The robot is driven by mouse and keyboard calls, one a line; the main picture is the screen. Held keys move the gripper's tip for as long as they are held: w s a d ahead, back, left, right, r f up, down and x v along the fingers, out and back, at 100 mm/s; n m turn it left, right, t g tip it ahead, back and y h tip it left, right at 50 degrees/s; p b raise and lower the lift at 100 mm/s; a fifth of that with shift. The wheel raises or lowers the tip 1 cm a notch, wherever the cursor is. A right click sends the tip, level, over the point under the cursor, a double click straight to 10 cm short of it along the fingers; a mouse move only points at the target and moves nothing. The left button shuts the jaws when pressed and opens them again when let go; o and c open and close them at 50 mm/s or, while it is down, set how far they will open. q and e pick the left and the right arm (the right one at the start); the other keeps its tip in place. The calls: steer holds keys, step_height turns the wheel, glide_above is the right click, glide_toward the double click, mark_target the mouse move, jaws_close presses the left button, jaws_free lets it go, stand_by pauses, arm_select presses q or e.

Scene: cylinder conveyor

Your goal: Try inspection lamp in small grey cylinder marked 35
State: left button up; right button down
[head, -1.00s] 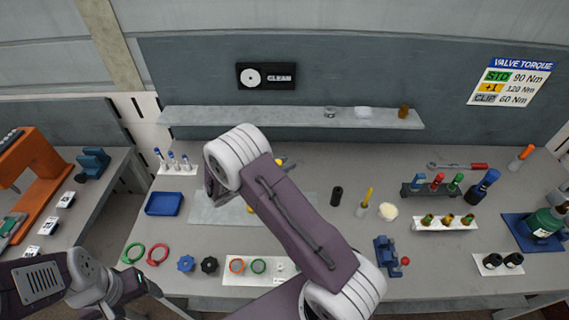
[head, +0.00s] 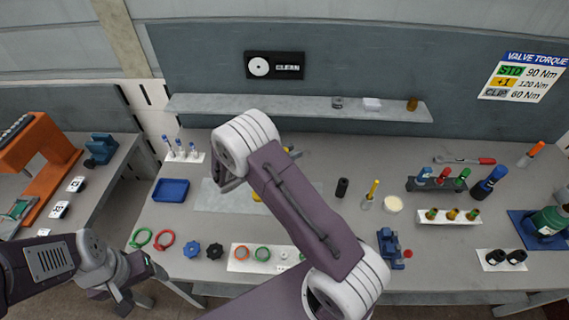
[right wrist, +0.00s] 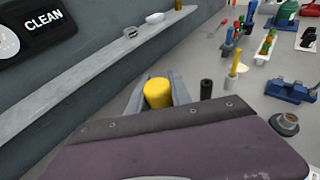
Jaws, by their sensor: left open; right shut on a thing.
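My right gripper (right wrist: 160,88) is shut on a yellow cylindrical thing (right wrist: 158,93), seen end-on between the fingers in the right wrist view. I cannot tell whether it is the inspection lamp. In the head view my right arm hides most of this gripper; a bit of yellow (head: 257,196) shows beside the arm, over the grey mat (head: 222,199). My left gripper (head: 118,301) is open and empty at the lower left, off the table's front edge. I cannot make out a small grey cylinder marked 35. A dark upright cylinder (head: 342,187) stands right of my right arm; no marking is readable.
A blue tray (head: 171,190) and blue-capped vials (head: 181,150) stand at the left. Rings and knobs line the front edge. A shelf (head: 300,107) runs along the back.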

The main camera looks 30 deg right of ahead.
step_height(320, 180, up, 9)
steer(key=p, duration=0.6)
stand_by(0.3)
steer(key=shift+r, duration=0.1)
stand_by(0.3)
stand_by(1.0)
